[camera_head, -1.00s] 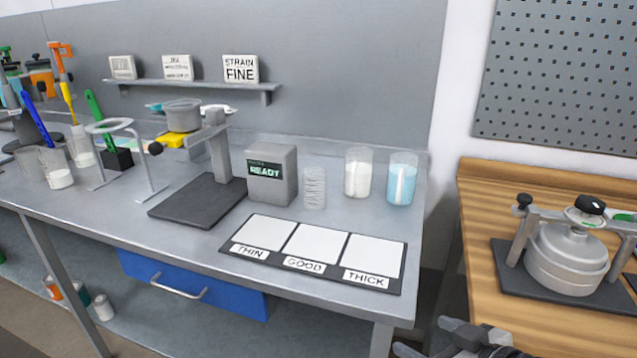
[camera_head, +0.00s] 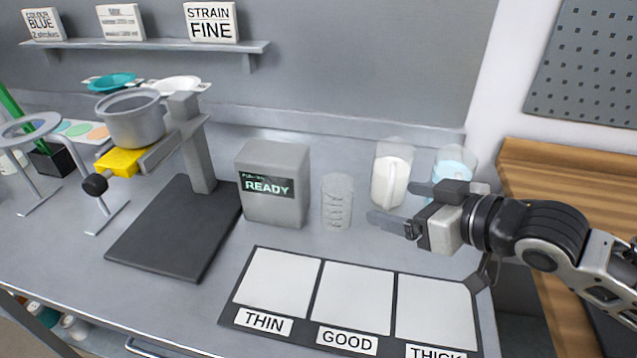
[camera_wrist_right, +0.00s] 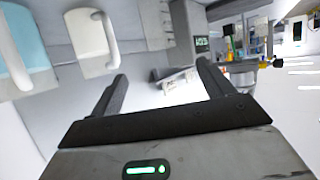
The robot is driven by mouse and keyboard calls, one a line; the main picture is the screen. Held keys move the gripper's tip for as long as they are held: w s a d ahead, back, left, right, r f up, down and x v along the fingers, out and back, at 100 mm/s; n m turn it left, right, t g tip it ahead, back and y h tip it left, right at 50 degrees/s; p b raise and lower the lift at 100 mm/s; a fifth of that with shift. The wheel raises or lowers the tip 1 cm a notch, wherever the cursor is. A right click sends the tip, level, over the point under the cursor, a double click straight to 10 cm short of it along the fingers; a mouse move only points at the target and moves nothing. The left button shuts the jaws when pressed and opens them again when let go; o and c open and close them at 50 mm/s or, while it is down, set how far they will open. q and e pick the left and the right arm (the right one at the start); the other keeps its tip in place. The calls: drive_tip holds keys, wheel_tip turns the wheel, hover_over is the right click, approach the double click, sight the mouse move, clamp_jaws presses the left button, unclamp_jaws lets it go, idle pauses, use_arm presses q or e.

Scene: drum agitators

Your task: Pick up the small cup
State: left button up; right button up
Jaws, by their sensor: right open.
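The small cup (camera_head: 337,203) is clear and ribbed, with measuring marks, and stands upright on the grey bench just right of the grey READY box (camera_head: 273,188). My right gripper (camera_head: 392,204) is open and empty, right of the small cup and apart from it, its fingers pointing left. It hides part of the beaker of blue liquid (camera_head: 457,162). In the right wrist view the small cup (camera_wrist_right: 155,22) shows at the top, beyond the open fingers (camera_wrist_right: 161,82). My left gripper is not in view.
A beaker of white liquid (camera_head: 390,180) stands close behind my right gripper. A THIN, GOOD, THICK board (camera_head: 313,346) lies in front. A stand (camera_head: 160,228) with a grey pot (camera_head: 133,120) is at left. A shelf (camera_head: 145,48) with sign blocks is on the back wall.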

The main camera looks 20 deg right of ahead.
sight(350, 195)
drive_tip(key=b+x, duration=0.2)
drive_tip(key=x, duration=0.6)
drive_tip(key=shift+w+a+f+b, duration=0.1)
drive_tip(key=shift+w+b, duration=0.2)
drive_tip(key=shift+b, duration=0.05)
drive_tip(key=x, duration=0.5)
drive_tip(key=shift+f, duration=0.3)
drive_tip(key=shift+w+a+f+p, duration=0.2)
drive_tip(key=shift+w+p, duration=0.1)
drive_tip(key=shift+w, duration=0.1)
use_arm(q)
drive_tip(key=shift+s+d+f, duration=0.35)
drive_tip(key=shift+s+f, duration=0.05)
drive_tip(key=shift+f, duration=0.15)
use_arm(e)
drive_tip(key=shift+d, duration=0.1)
drive_tip(key=c, duration=1)
